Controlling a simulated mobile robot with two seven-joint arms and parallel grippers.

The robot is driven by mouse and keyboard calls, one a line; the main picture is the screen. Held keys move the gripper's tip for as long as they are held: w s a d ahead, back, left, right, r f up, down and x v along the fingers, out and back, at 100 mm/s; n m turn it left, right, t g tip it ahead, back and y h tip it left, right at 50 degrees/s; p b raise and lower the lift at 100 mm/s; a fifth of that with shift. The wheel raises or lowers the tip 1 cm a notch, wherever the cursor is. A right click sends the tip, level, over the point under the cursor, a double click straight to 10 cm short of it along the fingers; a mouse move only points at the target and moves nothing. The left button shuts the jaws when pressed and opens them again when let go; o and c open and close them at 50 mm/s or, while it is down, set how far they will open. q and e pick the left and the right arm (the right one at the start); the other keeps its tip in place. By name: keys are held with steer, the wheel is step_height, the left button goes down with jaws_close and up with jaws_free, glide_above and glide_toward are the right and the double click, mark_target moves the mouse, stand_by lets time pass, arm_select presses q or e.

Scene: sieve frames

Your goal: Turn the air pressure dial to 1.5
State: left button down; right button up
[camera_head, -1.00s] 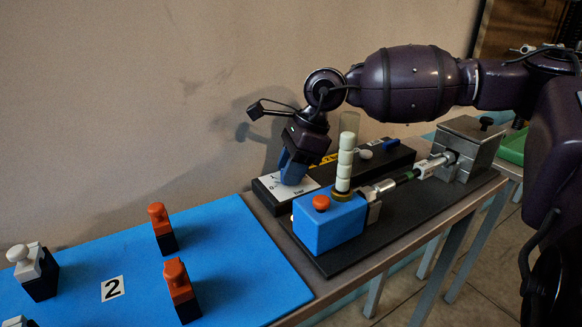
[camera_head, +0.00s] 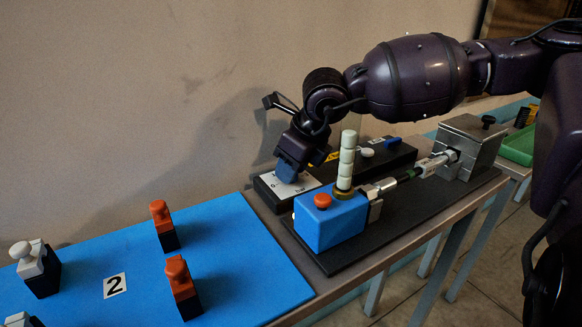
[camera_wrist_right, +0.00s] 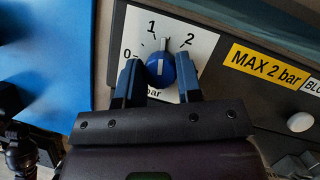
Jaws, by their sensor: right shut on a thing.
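The blue air pressure dial (camera_wrist_right: 160,68) sits on a white scale plate marked 0, 1 and 2, in the right wrist view. Its white pointer is directed up, between the 1 and the 2. The plate (camera_head: 268,188) also shows in the head view, on the black panel by the wall. My right gripper (camera_wrist_right: 157,80) has its blue fingers on either side of the dial and is shut on it. In the head view the right gripper (camera_head: 289,170) hides the dial. My left gripper is not in view.
A blue box with a red knob (camera_head: 322,201) stands just in front of the panel. A column of white pellets (camera_head: 347,160) rises close to my right gripper. A yellow MAX 2 bar label (camera_wrist_right: 268,66) is right of the dial. A blue mat (camera_head: 235,255) with orange-topped blocks lies left.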

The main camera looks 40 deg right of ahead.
steer(key=shift+m+h, duration=0.4)
steer(key=shift+m, duration=0.5)
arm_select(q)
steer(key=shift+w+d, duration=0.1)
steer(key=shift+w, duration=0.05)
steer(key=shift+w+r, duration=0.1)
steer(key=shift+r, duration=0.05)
arm_select(e)
steer(key=o, duration=0.9)
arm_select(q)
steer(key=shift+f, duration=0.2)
arm_select(e)
steer(key=shift+o, duration=0.2)
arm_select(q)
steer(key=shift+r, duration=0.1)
arm_select(e)
steer(key=shift+r, duration=0.1)
